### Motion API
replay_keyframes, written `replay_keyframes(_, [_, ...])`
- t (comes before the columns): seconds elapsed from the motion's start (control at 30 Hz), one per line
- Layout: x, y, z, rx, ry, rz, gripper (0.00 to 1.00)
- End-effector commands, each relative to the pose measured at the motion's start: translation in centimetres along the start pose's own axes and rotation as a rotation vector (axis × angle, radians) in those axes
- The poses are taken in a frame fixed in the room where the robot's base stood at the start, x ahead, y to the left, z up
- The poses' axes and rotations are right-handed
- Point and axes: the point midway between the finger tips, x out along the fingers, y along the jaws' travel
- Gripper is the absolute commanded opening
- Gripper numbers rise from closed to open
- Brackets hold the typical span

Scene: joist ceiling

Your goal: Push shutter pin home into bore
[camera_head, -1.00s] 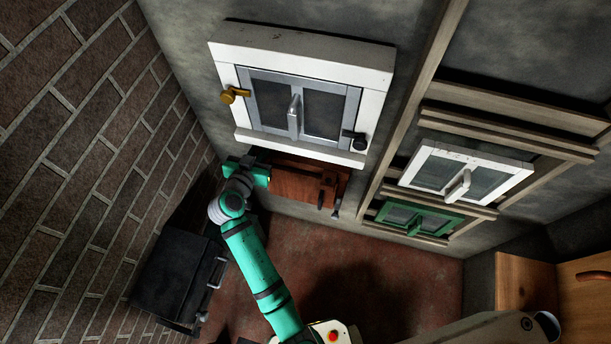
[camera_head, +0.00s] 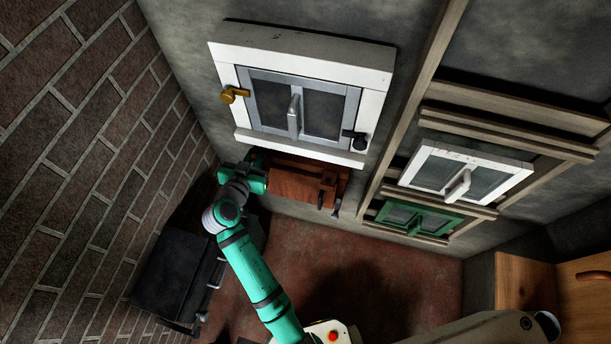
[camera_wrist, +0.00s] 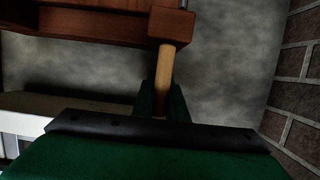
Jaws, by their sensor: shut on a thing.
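The reddish-brown wooden shutter (camera_head: 296,182) is below the white-framed window in the head view. In the wrist view, its wooden block (camera_wrist: 171,25) is at the top centre. The pin (camera_wrist: 166,68), a light tan rod, runs from the block's lower face down between my gripper's fingers. My gripper (camera_wrist: 163,100) is shut on the pin's lower part. In the head view, my gripper (camera_head: 256,172) is at the shutter's left end, and the pin cannot be made out there. The bore is hidden; how deep the pin sits cannot be told.
The white window (camera_head: 300,95) is just above the shutter, with a brass latch (camera_head: 234,95) on its left. A brick wall (camera_head: 80,130) is close on the left, and a black box (camera_head: 178,275) stands below. Open floor (camera_head: 330,270) is below the shutter.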

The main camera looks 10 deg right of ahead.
Motion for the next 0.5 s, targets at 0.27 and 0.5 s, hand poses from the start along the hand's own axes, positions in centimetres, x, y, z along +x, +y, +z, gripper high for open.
replay_keyframes(0.27, [-1.8,0.0,0.6,-0.001,0.0,0.0,0.0])
replay_keyframes(0.5, [-3.4,0.0,1.1,-0.001,-0.001,0.0,0.0])
